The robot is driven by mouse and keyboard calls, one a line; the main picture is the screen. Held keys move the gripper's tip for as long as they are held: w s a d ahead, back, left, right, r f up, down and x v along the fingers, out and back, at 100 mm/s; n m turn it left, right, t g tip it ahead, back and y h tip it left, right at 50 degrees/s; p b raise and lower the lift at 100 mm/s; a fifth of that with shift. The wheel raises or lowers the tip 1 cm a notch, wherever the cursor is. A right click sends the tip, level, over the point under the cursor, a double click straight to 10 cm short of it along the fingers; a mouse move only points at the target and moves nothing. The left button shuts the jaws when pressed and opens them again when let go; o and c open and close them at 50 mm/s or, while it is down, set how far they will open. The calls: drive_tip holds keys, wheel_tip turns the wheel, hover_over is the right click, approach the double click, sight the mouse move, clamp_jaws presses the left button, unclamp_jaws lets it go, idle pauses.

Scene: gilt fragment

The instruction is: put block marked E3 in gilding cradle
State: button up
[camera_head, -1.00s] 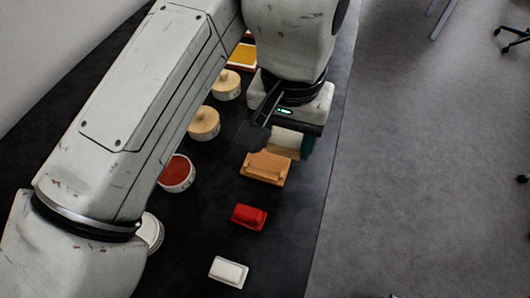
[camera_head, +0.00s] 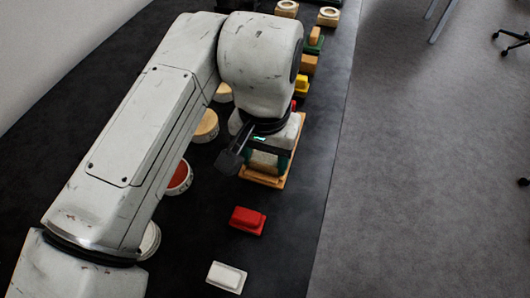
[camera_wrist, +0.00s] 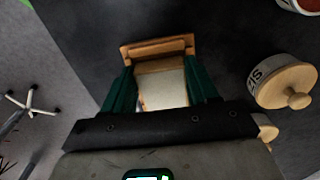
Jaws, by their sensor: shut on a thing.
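My gripper (camera_head: 266,160) is shut on a pale block (camera_wrist: 165,88), which sits between its green fingers in the wrist view. The block's visible face is whitish with a tan far part; no E3 mark can be read. The wooden gilding cradle (camera_head: 262,181) is directly under my gripper in the head view, and its raised end (camera_wrist: 158,47) shows just beyond the block in the wrist view. My arm and hand hide most of the cradle and block in the head view. I cannot tell whether the block touches the cradle's floor.
A red block (camera_head: 247,220) and a white block (camera_head: 227,276) lie nearer. Jars stand left, including a red-filled one (camera_head: 179,177) and a tan-lidded one (camera_head: 206,126). A yellow block (camera_head: 302,85) and other pieces lie farther back. The dark table's right side is clear.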

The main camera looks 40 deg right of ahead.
sight(264, 161)
drive_tip(key=o, duration=1.1)
drive_tip(key=shift+f, duration=0.1)
drive_tip(key=shift+o, duration=0.2)
wheel_tip(264, 161, up, 12)
drive_tip(key=p, duration=0.1)
drive_tip(key=shift+r+p, duration=0.2)
drive_tip(key=shift+p, duration=0.2)
